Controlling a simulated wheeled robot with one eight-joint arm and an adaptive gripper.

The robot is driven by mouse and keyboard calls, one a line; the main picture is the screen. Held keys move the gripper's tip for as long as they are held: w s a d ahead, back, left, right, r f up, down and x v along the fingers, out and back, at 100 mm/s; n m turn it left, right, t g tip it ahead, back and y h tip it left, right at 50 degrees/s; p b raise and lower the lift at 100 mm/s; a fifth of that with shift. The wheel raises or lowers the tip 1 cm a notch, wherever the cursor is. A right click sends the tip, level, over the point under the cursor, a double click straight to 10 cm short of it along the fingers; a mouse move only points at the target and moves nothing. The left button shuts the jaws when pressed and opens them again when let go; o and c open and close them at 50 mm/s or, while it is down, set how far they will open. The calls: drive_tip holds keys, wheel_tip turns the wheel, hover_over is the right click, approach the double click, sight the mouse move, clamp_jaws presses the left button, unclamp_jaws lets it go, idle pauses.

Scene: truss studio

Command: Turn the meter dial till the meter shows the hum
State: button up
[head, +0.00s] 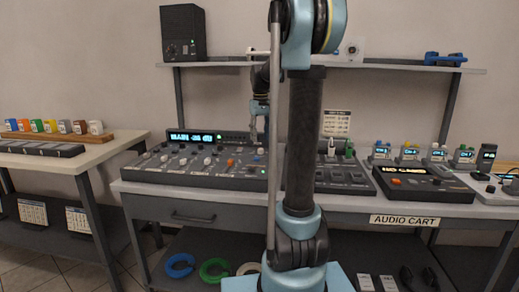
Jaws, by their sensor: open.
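A lit display (192,137) at the back left of the mixing console (200,165) reads "MAIN" and what looks like a negative level; its exact text is too small to be sure. Several white knobs and an orange one stand on the console. I cannot tell which knob is the meter dial. My gripper (260,135) hangs pointing down over the back middle of the console, close to the display's right. It looks open and empty. I cannot tell if its tips touch anything. My arm hides part of the console.
A black device (420,182) with a screen and orange button sits on the right of the audio cart (490,211). Several small units line the back right. A black speaker (183,33) stands on the shelf (400,66) above. A side table (100,153) is at left.

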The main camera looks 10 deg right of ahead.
sight(260, 151)
drive_tip(key=shift+f, duration=2.8)
clamp_jaws()
